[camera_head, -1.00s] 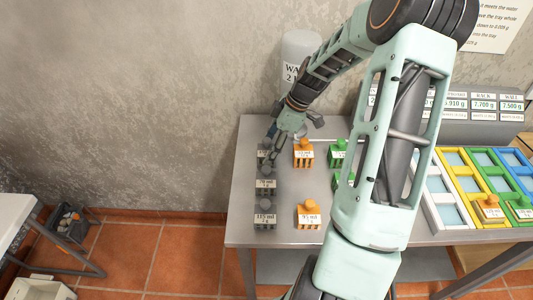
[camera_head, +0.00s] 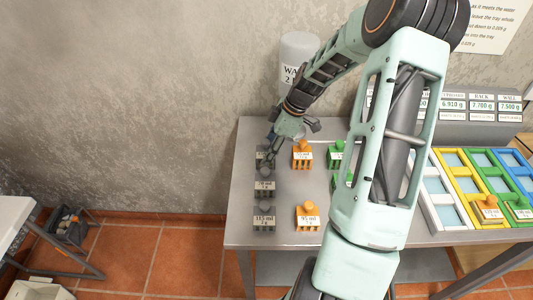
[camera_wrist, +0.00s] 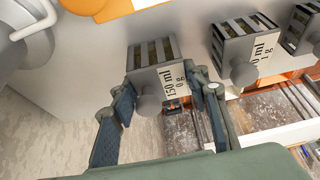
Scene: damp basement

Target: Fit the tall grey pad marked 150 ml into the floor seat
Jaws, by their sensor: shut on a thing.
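The tall grey pad marked 150 ml (camera_wrist: 155,75) stands on the metal bench in the wrist view, its label facing the camera and its round knob towards me. My gripper (camera_wrist: 165,92) has one finger on each side of it and is shut on it. In the head view my gripper (camera_head: 269,150) is at the back left of the bench, over the rearmost grey pad (camera_head: 262,158), which it partly hides. The tray seats show at the right, but I cannot tell which is the floor seat.
Other grey pads (camera_head: 264,218) stand in front, with orange pads (camera_head: 308,216) and green pads (camera_head: 337,153) to the right. White, yellow, green and blue trays (camera_head: 437,212) lie further right, below a readout panel (camera_head: 450,130). A white cylinder (camera_head: 298,58) stands behind. My arm hides mid-bench.

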